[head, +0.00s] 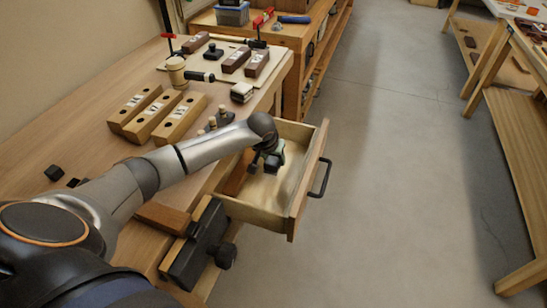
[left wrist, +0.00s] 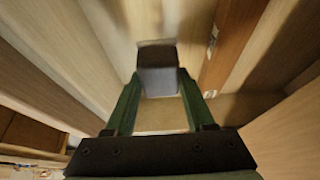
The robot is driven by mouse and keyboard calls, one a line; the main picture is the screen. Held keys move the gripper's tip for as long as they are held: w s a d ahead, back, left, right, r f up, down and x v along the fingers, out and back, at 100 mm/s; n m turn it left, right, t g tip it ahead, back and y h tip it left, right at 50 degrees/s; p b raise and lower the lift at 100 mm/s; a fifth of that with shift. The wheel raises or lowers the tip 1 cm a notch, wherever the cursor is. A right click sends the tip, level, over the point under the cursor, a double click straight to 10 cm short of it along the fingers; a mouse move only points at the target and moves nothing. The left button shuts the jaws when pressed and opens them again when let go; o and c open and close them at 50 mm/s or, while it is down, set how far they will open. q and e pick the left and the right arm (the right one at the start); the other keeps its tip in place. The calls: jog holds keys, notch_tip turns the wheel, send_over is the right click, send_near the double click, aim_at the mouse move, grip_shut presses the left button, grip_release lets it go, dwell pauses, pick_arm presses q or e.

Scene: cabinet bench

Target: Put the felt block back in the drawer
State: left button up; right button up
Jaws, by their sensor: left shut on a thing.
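My left gripper (head: 268,163) is over the open drawer (head: 252,213), reaching down inside its walls. In the left wrist view the left gripper (left wrist: 158,92) has its two green fingers closed on a dark grey block (left wrist: 158,76), which looks like the felt block. The drawer's pale wooden inside fills much of the left wrist view. In the head view the gripper and arm largely hide the block. I cannot tell whether the block touches the drawer floor. The drawer is pulled out from the bench, with a black handle (head: 321,178) on its front. My right gripper is not in view.
The bench top (head: 75,135) holds slotted wooden blocks (head: 160,115), a mallet (head: 177,72), small dark bottles (head: 218,119) and a pale board (head: 215,65). A black vise (head: 197,245) sticks out just before the drawer. The floor (head: 400,170) to the right is clear.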

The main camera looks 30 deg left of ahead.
pick_arm(q)
jog(key=shift+b, duration=0.3)
dwell(1.0)
jog(key=shift+f+b, duration=1.95)
jog(key=shift+b, duration=0.4)
dwell(1.9)
jog(key=shift+s, duration=0.1)
jog(key=o, duration=1.5)
